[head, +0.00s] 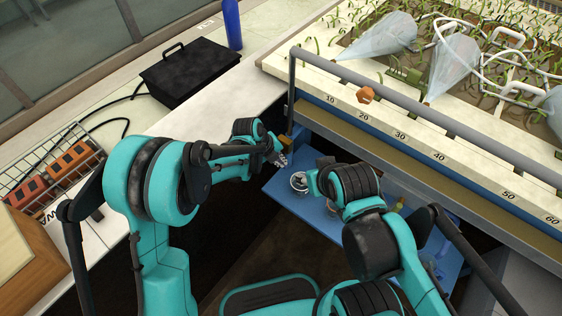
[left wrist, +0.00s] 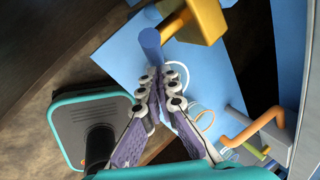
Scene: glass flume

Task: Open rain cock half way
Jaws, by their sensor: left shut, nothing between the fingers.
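A yellow block-shaped valve body (left wrist: 205,20) with a round blue handle (left wrist: 151,45) shows at the top of the left wrist view; it looks like the rain cock. A small yellow part (head: 289,138) at the foot of the grey upright pipe in the head view seems to be the same fitting. My left gripper (head: 280,158) is beside it, and in the left wrist view its fingertips (left wrist: 158,80) are together and empty, just below the blue handle's end. Whether they touch the handle I cannot tell.
An orange bent pipe (left wrist: 262,122) stands at the right of the wrist view. The flume rim (head: 400,133) carries a number scale. A black box (head: 188,73) stands on the left bench.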

